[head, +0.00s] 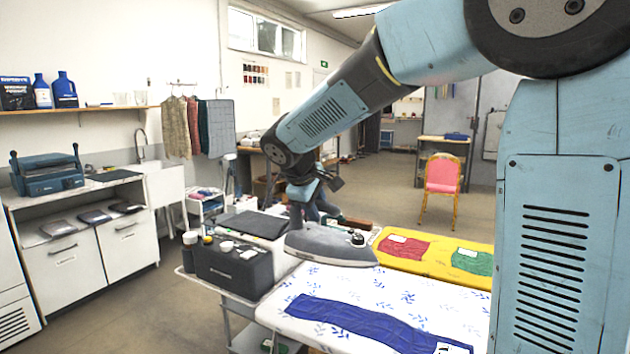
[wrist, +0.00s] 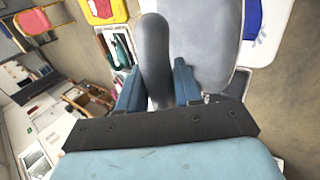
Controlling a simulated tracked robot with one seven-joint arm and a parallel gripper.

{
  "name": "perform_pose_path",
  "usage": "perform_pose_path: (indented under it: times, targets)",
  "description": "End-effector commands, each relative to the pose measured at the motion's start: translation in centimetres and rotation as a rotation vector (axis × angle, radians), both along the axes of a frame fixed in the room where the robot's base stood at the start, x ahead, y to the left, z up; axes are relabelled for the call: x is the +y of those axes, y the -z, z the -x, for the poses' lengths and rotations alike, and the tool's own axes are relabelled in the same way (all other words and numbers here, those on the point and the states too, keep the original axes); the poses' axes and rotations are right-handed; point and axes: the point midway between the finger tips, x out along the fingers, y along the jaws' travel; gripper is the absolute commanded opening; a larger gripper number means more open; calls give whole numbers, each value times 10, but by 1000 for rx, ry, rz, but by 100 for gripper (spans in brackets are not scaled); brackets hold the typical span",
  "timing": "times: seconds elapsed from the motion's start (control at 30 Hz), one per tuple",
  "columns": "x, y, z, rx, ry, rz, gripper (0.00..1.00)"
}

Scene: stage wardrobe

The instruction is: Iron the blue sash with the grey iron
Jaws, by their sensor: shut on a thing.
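The blue sash (head: 362,322) lies stretched out and slightly wavy on the ironing board (head: 405,291), which has a white cover with blue leaves. A pale tag shows at its near right end. The grey iron (head: 325,246) is level at the far left of the board, beyond the sash and apart from it; I cannot tell whether its sole touches anything. My gripper (head: 308,190) is shut on the iron's handle from above. In the wrist view, the handle (wrist: 155,50) sits between my fingers (wrist: 158,88), and part of the sash (wrist: 251,18) shows at the top right.
A yellow surface (head: 437,259) with a red cloth (head: 402,248) and a green cloth (head: 472,261) lies behind the board. A dark box (head: 233,268) with small items stands left of the iron on a cart. A red chair (head: 443,178) stands farther back.

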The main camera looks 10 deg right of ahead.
Motion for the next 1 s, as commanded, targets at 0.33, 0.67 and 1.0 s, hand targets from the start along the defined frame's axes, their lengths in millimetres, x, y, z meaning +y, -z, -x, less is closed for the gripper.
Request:
perform_pose_path:
  times: [0.33, 0.67, 1.0]
  targets:
    - [-2, 55, -7, 3, 5, -5, 0]
    - [-2, 79, -7, 4, 4, -4, 0]
    - [-1, 111, -7, 5, 6, -4, 0]
